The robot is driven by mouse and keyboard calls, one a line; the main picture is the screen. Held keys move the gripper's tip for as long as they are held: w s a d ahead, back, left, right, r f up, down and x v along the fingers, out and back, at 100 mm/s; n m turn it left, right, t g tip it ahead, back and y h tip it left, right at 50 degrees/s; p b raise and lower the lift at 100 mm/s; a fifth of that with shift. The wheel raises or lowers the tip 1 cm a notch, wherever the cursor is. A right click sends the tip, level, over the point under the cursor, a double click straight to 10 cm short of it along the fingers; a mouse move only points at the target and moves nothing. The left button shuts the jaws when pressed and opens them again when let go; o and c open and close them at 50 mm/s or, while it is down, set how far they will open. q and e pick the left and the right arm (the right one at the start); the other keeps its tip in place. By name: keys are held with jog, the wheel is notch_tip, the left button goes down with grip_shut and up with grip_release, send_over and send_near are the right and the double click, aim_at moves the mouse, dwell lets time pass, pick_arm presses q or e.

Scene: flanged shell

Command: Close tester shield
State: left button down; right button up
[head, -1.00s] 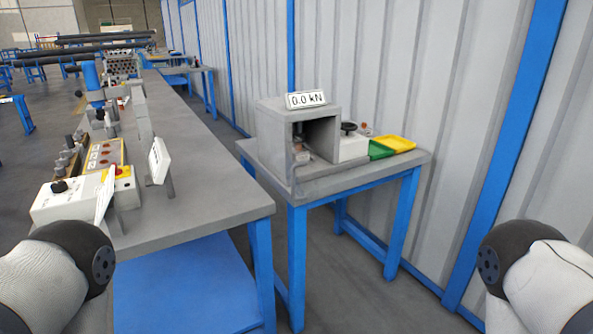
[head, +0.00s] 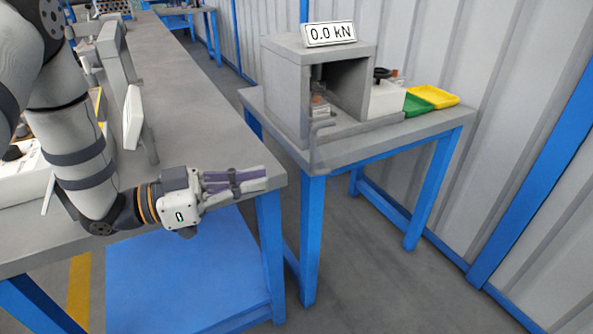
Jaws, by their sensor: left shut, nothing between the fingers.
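The tester (head: 283,85) is a grey box on a small blue-legged table, with a sign reading 0.0 kN (head: 330,33) on top. Its front opening is uncovered, and a metal fixture (head: 319,104) shows inside. My right gripper is out of view.
A white unit with a black knob (head: 388,98) stands right of the tester, beside a green tray (head: 416,105) and a yellow tray (head: 433,96). The long grey bench (head: 215,130) holds equipment and a white panel (head: 133,118). A floor gap separates the tables.

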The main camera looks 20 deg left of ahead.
aim_at(340, 166)
pick_arm(q)
jog(key=x, duration=1.2)
jog(key=shift+d+b, duration=0.1)
jog(key=shift+b, duration=0.2)
jog(key=shift+d, duration=0.1)
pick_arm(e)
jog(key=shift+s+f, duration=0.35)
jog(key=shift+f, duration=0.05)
pick_arm(q)
jog(key=shift+w+d, duration=0.1)
